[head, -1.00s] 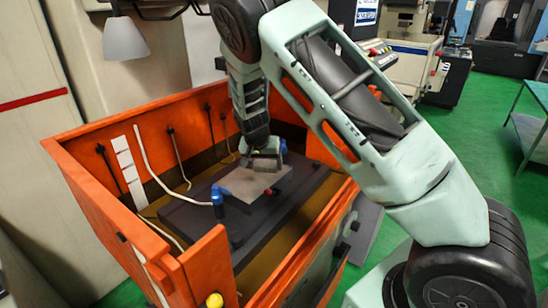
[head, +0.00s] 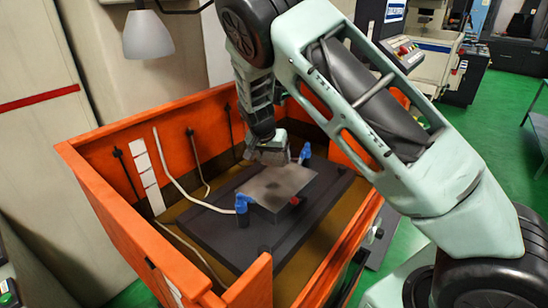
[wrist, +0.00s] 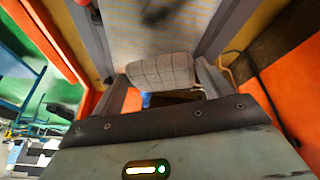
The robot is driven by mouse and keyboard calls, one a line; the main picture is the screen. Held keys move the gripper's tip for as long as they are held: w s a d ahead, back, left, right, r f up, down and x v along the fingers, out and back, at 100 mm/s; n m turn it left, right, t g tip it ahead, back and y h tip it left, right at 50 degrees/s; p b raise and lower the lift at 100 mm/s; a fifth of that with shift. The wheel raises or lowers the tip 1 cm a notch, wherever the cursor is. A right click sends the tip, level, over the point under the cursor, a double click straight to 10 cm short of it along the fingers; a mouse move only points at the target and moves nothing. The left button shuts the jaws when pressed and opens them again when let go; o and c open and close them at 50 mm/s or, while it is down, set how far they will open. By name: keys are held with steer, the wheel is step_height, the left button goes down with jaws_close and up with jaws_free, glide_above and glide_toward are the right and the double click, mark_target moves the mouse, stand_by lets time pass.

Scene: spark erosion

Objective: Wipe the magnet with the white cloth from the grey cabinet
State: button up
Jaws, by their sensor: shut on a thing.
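The magnet (head: 295,180) is a flat grey plate with a dark smudge near its middle, lying over the dark block in the orange tank. In the wrist view, its pale striped top (wrist: 185,15) shows part of a dark smudge. My gripper (head: 270,152) is over the far edge of the magnet, pointing down. In the wrist view, my gripper (wrist: 163,80) is shut on a folded cloth (wrist: 160,70), which looks light grey with a grid weave. Whether the cloth touches the magnet is unclear. The grey cabinet cannot be made out for sure.
The orange tank (head: 108,215) has high walls around the dark block (head: 265,235). Blue nozzles (head: 243,210) stand close to the magnet, and white hoses (head: 170,172) run along the inner wall. A lamp (head: 147,35) hangs at the upper left.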

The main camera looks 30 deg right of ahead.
steer(key=shift+f+b, duration=1.7)
steer(key=shift+f, duration=1.25)
steer(key=shift+f+b, duration=0.65)
steer(key=shift+f, duration=0.25)
steer(key=shift+s, duration=0.1)
